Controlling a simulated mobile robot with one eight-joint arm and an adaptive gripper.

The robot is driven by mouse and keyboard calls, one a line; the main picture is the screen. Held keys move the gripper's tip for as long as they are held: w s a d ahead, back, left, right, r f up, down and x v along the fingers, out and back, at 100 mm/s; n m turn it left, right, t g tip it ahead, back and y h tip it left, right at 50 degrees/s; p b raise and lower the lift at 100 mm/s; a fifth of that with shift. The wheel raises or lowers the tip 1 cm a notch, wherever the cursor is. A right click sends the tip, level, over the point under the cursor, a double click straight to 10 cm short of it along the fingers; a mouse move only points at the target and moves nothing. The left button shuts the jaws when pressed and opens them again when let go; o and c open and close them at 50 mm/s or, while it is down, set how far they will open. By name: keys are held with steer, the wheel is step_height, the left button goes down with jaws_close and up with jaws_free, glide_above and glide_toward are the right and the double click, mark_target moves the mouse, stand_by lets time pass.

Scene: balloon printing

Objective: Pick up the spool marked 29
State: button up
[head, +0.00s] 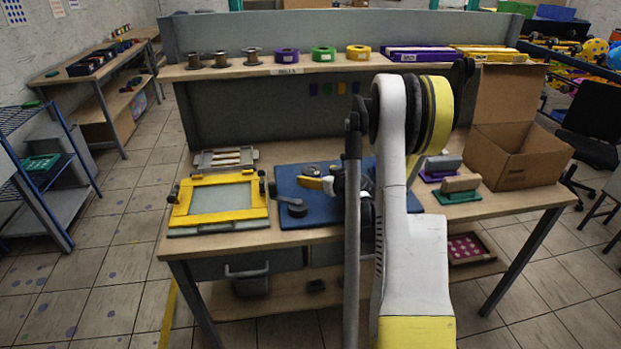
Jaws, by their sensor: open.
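Several spools stand in a row on the shelf at the back of the workbench. At the left are three bare brownish spools: a left one (194,61), a middle one (221,59) and a right one (252,56). To their right are a purple spool (286,56), a green spool (323,54) and a yellow spool (358,52). No number 29 is legible on any of them. My gripper (325,185) is low over the blue mat (290,173), well below and in front of the spools. It is open, partly hidden behind my arm, and I see nothing held.
A yellow-framed screen (219,203) lies on the bench at left. Purple (415,54) and yellow packs lie on the shelf's right. My arm hides the bench middle.

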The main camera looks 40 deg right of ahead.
mark_target(312, 175)
steer(key=b+x, duration=0.1)
steer(key=x, duration=0.1)
steer(key=f+x, duration=0.1)
steer(key=x, duration=0.2)
steer(key=shift+s+d+b, duration=0.1)
steer(key=shift+s+b, duration=0.1)
steer(key=shift+b, duration=0.15)
steer(key=shift+s+r, duration=0.1)
steer(key=c, duration=1.3)
